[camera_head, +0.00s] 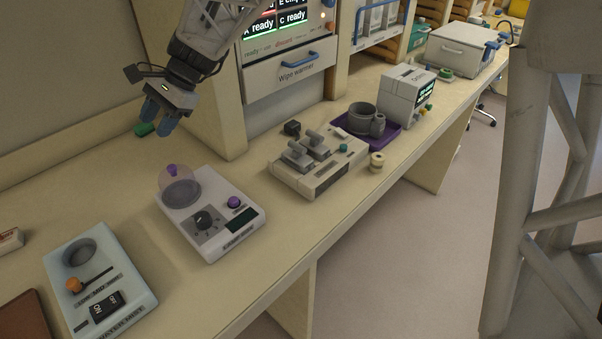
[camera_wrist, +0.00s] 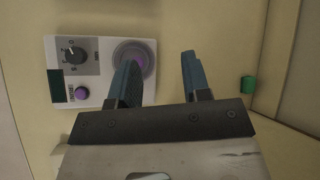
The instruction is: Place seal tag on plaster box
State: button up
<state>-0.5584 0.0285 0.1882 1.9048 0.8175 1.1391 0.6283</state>
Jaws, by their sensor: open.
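My gripper (camera_head: 157,117) is open and empty above the counter near the back wall. Its two blue fingers also show apart in the wrist view (camera_wrist: 159,65). A small green block (camera_head: 145,129), possibly the seal tag, lies by the wall below and behind the fingers. In the wrist view the green block (camera_wrist: 248,84) is to the right of the fingers, apart from them. A small white box with red marking (camera_head: 10,240) is cut off at the left edge; it may be the plaster box, but I cannot tell.
A white device with a dial and a clear purple-knobbed lid (camera_head: 237,212) stands in front of my gripper. A pale blue switch device (camera_head: 115,265) is at front left. A grey-topped lever unit (camera_head: 325,170) and purple tray (camera_head: 390,137) are right. Bare counter lies between the devices.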

jog(key=s+d+r+n+t+h, duration=0.1)
jog(key=s+d+t, duration=0.15)
jog(key=d, duration=1.05)
jog(key=s+d+r+n+t+h, duration=0.15)
jog(key=s+d, duration=0.25)
jog(key=d, duration=0.9)
jog(key=s+d+f+n+t+h, duration=0.1)
jog(key=s+d+f+h, duration=0.1)
jog(key=s+d, duration=0.6)
jog(key=s+d+f+n+t+h, duration=0.1)
jog(key=s+d+f+h, duration=0.2)
jog(key=s+d, duration=0.5)
jog(key=d, duration=0.5)
jog(key=shift+s+n+t, duration=0.3)
jog(key=shift+n, duration=0.05)
